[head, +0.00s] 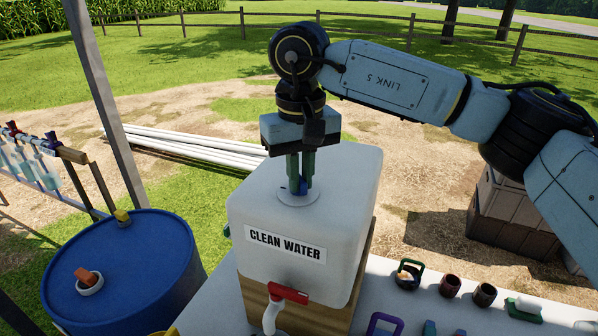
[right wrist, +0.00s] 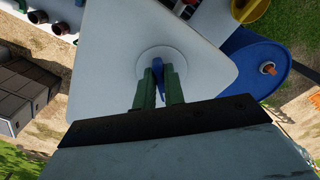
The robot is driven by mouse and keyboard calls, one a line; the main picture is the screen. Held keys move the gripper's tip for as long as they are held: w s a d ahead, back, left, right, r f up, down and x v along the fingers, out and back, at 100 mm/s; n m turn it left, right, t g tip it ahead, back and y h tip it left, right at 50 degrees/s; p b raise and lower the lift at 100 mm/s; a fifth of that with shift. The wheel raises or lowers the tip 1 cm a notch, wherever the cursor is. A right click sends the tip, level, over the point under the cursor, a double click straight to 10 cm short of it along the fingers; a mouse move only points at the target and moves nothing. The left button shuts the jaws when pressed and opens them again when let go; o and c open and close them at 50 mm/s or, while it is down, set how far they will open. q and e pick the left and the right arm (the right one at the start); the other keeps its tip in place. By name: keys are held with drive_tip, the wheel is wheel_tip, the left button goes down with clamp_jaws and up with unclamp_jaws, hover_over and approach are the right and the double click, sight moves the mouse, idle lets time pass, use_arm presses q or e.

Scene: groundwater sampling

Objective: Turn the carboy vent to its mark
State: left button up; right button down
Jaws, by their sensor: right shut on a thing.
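The white carboy (head: 250,205) labelled "CLEAN WATER" stands on a wooden block on the white table, with a red-handled tap (head: 288,293) low on its front. The blue vent (head: 301,189) sits on a round pale disc on top of the carboy. My right gripper (head: 300,187) points straight down over it, its green fingers shut on the vent. In the right wrist view the blue vent (right wrist: 158,72) shows between the two fingers (right wrist: 159,88). The fingers hide part of it, and I cannot make out a mark. My left gripper is not in view.
A blue drum (head: 125,265) stands at the left of the carboy. Small items, including dark cups (head: 450,286) and a green-handled holder (head: 408,273), are on the table (head: 390,305) at the right. Grey crates (head: 505,215) stand behind the table.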

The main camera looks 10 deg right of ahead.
drive_tip(key=n, duration=0.4)
drive_tip(key=shift+d+n, duration=0.2)
drive_tip(key=shift+n, duration=0.1)
